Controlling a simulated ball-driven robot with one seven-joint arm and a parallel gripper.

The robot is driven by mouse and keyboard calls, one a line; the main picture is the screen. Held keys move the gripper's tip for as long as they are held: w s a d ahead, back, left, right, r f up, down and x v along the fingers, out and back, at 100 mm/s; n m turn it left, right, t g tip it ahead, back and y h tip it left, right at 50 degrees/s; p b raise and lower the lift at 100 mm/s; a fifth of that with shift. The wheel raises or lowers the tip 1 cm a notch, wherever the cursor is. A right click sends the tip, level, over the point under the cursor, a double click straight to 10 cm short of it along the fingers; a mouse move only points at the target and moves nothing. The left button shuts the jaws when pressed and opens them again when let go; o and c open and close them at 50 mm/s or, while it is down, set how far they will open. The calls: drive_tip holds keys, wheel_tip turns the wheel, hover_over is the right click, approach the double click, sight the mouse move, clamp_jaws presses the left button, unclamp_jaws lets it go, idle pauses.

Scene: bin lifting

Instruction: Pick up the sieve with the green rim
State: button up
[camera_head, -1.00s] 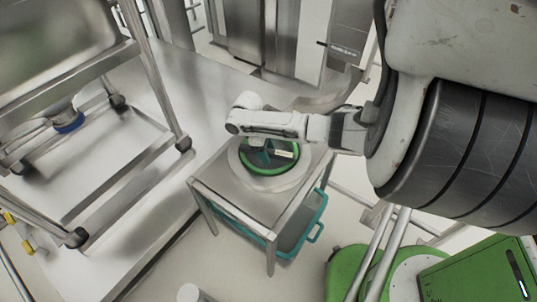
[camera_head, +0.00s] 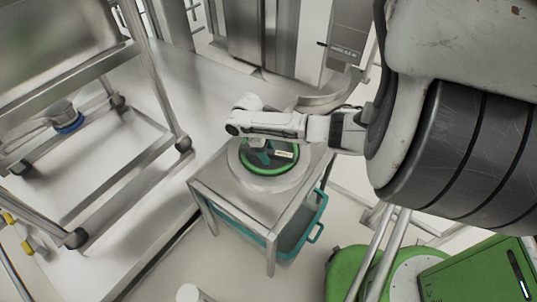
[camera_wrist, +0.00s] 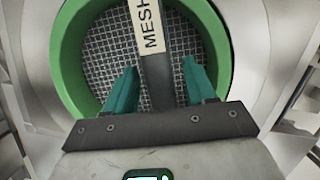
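The sieve with the green rim (camera_head: 243,167) sits in a round metal ring on top of a small steel table. In the wrist view its green rim (camera_wrist: 215,38) surrounds a wire mesh (camera_wrist: 105,55), and a dark bar with a pale "MESH" label (camera_wrist: 149,28) crosses its middle. My gripper (camera_wrist: 160,75) is open, its two teal fingers one on each side of the bar, over the mesh. Whether the fingers touch the bar or mesh cannot be told. In the head view my arm hides part of the sieve, and the gripper (camera_head: 265,157) shows only partly.
The round metal ring (camera_head: 262,183) surrounds the sieve on the small steel table (camera_head: 222,192). A teal bin (camera_head: 310,222) sits under the tabletop. A steel rack (camera_head: 150,85) stands at left, with open floor in front.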

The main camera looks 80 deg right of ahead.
clamp_jaws()
idle(0.3)
